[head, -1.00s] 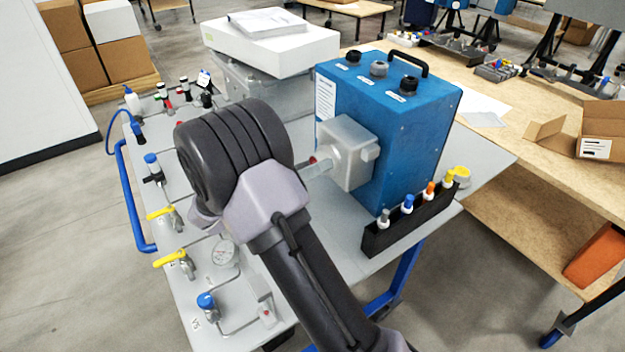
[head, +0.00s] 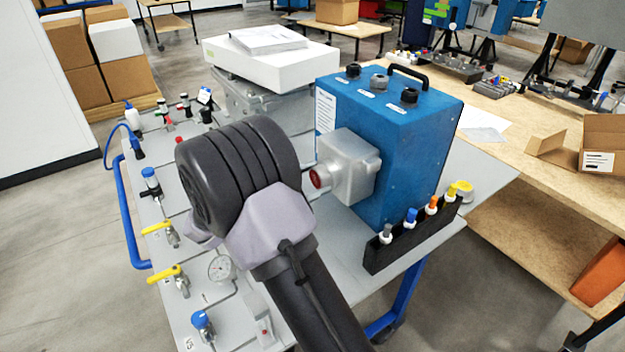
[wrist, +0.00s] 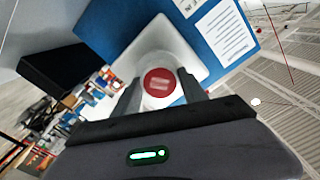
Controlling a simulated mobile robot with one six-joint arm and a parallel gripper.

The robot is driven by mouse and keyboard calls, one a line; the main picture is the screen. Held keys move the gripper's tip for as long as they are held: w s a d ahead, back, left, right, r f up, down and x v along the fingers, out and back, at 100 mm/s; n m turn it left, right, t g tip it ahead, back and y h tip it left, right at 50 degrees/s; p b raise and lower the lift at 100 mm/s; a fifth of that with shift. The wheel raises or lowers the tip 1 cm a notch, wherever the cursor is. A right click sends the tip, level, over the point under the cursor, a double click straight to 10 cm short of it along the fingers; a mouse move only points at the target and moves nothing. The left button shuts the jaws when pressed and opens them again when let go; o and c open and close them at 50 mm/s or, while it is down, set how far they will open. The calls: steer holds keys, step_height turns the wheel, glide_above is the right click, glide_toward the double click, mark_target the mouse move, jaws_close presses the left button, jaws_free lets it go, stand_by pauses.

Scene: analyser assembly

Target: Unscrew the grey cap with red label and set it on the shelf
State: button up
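The grey cap with the red label (head: 320,178) sits on the front of the grey housing (head: 350,165) on the blue analyser box (head: 415,150). In the wrist view the round red label (wrist: 160,83) faces the camera. My gripper (wrist: 161,92) is open, its two dark fingers apart to the left and right of the cap in that picture. I cannot tell which surface is the shelf.
A black rack (head: 415,238) with several coloured-top bottles stands at the right of the box. Yellow-handled valves (head: 168,275) and a gauge (head: 221,267) sit on the left panel. A white unit (head: 255,55) stands behind. A wooden bench (head: 480,150) is at right.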

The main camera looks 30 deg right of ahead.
steer(key=c, duration=0.4)
steer(key=shift+r+n+p, duration=0.25)
steer(key=shift+n+p, duration=0.45)
steer(key=shift+n, duration=0.1)
jaws_close()
steer(key=n+p, duration=0.3)
steer(key=n, duration=0.2)
steer(key=n+p, duration=0.3)
steer(key=n, duration=0.1)
steer(key=shift+n+p, duration=0.35)
steer(key=shift+n, duration=0.05)
steer(key=n+p, duration=0.4)
steer(key=n, duration=0.2)
steer(key=n+p, duration=0.2)
steer(key=n, duration=0.2)
steer(key=shift+p, duration=0.35)
steer(key=n, duration=0.2)
steer(key=shift+f+n+p, duration=0.25)
steer(key=shift+n+p, duration=0.1)
steer(key=shift+n, duration=0.05)
